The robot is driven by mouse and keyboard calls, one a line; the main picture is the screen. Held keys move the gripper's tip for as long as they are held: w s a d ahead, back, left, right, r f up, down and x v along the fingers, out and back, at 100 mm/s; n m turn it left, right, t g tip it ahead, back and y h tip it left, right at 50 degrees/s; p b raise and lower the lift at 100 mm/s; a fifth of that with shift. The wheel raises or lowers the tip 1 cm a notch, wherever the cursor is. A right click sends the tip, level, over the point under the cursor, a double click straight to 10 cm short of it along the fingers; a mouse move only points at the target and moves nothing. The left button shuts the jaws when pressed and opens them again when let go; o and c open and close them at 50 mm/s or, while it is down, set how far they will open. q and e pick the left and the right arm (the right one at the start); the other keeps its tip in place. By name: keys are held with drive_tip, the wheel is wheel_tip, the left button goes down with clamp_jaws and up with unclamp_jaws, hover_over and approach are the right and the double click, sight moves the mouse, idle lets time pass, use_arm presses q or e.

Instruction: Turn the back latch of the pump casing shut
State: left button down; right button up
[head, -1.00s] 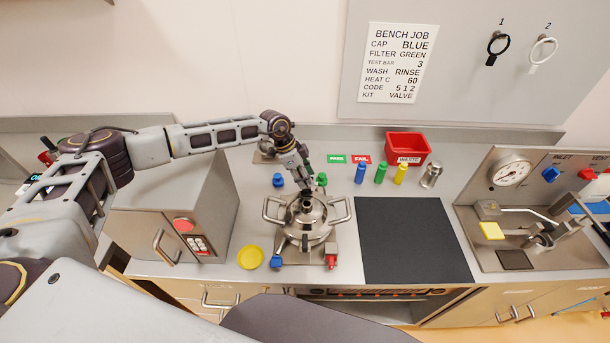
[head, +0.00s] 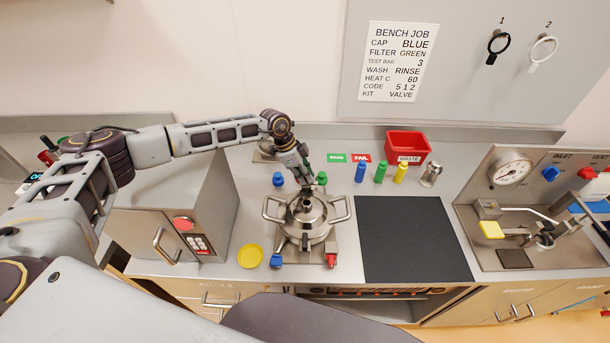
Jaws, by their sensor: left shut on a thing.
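The pump casing (head: 311,222) is a round steel vessel with a lid, a central neck and a loop handle on each side, standing on the bench left of the black mat. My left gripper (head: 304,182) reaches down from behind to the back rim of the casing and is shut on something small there. I take this to be the back latch, which the fingers hide, so its angle cannot be told. A blue part (head: 276,261) and a red part (head: 331,260) show at the casing's front. My right gripper is not in view.
A blue knob (head: 278,180) and a green knob (head: 321,178) stand close beside my left gripper. A grey oven-like box (head: 187,210) and yellow disc (head: 249,257) are left. Coloured bottles (head: 380,173) and a red waste bin (head: 407,146) stand behind the clear black mat (head: 415,240).

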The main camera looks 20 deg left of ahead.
use_arm(q)
drive_tip(key=shift+m, duration=0.3)
drive_tip(key=shift+w+m+g+b, duration=0.15)
drive_tip(key=shift+m+g+b, duration=0.6)
drive_tip(key=shift+m, duration=1.15)
drive_tip(key=m+g+b, duration=0.1)
drive_tip(key=m+g, duration=0.1)
drive_tip(key=m, duration=0.2)
drive_tip(key=shift+w+d, duration=0.1)
drive_tip(key=m+y+b, duration=0.1)
drive_tip(key=m, duration=0.2)
drive_tip(key=m+g+b, duration=0.1)
drive_tip(key=m+b, duration=0.1)
drive_tip(key=shift+w+m+y, duration=0.1)
drive_tip(key=shift+m+y, duration=0.3)
drive_tip(key=shift+d+m+g+y+b, duration=0.1)
drive_tip(key=shift+m+g+y+b, duration=0.55)
drive_tip(key=shift+m, duration=1.05)
drive_tip(key=shift+r, duration=0.1)
drive_tip(key=c, duration=1.4)
unclamp_jaws()
drive_tip(key=shift+c, duration=0.2)
